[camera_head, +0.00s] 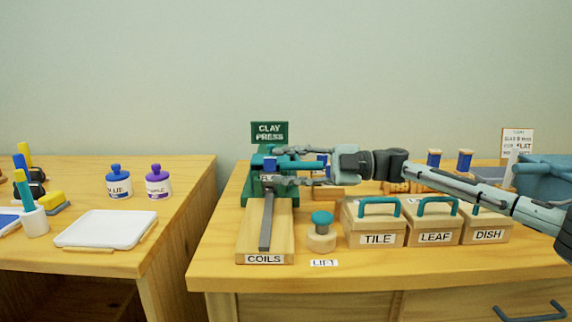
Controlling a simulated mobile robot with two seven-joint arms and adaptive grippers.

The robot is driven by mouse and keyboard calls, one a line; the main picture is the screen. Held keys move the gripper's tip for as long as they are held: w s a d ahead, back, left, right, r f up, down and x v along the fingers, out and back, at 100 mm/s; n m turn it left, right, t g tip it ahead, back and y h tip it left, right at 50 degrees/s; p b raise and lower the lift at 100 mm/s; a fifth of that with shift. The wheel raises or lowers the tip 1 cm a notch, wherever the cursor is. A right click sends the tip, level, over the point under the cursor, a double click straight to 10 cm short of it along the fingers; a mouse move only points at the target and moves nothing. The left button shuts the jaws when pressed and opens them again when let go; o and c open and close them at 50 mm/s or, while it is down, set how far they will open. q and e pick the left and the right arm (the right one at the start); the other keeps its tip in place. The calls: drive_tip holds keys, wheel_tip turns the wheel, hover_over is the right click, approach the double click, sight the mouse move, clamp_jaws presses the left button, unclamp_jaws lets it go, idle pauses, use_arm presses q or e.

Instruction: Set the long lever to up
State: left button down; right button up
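The green clay press (256,187) stands on the right table, with a "CLAY PRESS" sign (269,132) at its top. A teal bar (303,164), which looks like its long lever, sticks out to the right roughly level. My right gripper (278,166) comes in from the right. Its fingers are spread, one above and one below the teal bar in this view; I cannot tell whether they touch it. The gripper hides part of the press and the bar's right end. My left gripper is not in view.
A wooden board (284,235) marked "COILS" with a grey strip (266,221) lies before the press. A teal-topped knob (321,220) stands beside it. Boxes marked TILE (377,239), LEAF (435,238) and DISH (488,235) stand right. A gap separates the left table (185,190).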

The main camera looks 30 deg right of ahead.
clamp_jaws()
idle(0.5)
